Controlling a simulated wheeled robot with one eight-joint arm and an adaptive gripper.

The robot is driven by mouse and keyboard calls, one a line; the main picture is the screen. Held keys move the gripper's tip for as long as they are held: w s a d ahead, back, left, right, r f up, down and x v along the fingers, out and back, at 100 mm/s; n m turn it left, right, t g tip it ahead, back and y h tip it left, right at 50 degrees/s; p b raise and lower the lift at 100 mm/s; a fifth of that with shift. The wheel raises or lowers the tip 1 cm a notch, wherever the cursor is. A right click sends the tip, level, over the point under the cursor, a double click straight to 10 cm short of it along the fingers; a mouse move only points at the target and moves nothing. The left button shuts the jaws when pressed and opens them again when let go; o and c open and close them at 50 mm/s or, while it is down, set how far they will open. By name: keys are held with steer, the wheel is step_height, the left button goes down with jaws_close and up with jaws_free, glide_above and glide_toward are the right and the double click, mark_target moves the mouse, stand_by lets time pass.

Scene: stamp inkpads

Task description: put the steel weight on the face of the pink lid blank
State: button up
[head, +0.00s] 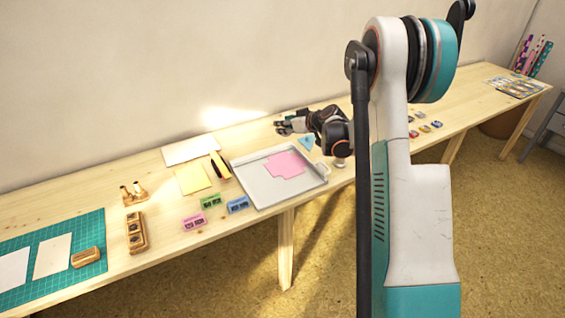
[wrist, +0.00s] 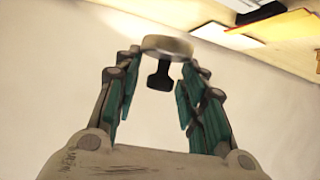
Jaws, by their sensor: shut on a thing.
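The pink lid blank (head: 285,164) is a flat cross-like shape lying on the grey tray (head: 252,186) in the head view. My gripper (head: 281,126) is above the table behind the tray, pointing left. In the wrist view my gripper (wrist: 160,78) is shut on the steel weight (wrist: 167,45), a round pale metal disc with a black knob (wrist: 160,76). The weight is at the fingertips, with the knob between the fingers; the exact contact is unclear. I cannot make out the weight clearly in the head view. The visible pink face is bare.
A blue triangle (head: 306,144) lies behind the tray. Green (head: 211,201), blue (head: 238,204) and pink (head: 194,222) inkpads stand at its front left. Yellow paper (head: 192,179) lies left of it. A small pale round thing (head: 339,163) stands at its right.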

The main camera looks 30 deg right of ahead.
step_height(320, 180, down, 15)
steer(key=b, duration=0.5)
steer(key=shift+r, duration=0.1)
steer(key=o, duration=1.3)
steer(key=p+v, duration=0.3)
steer(key=v, duration=0.9)
steer(key=shift+a+p, duration=0.1)
steer(key=shift+p, duration=0.3)
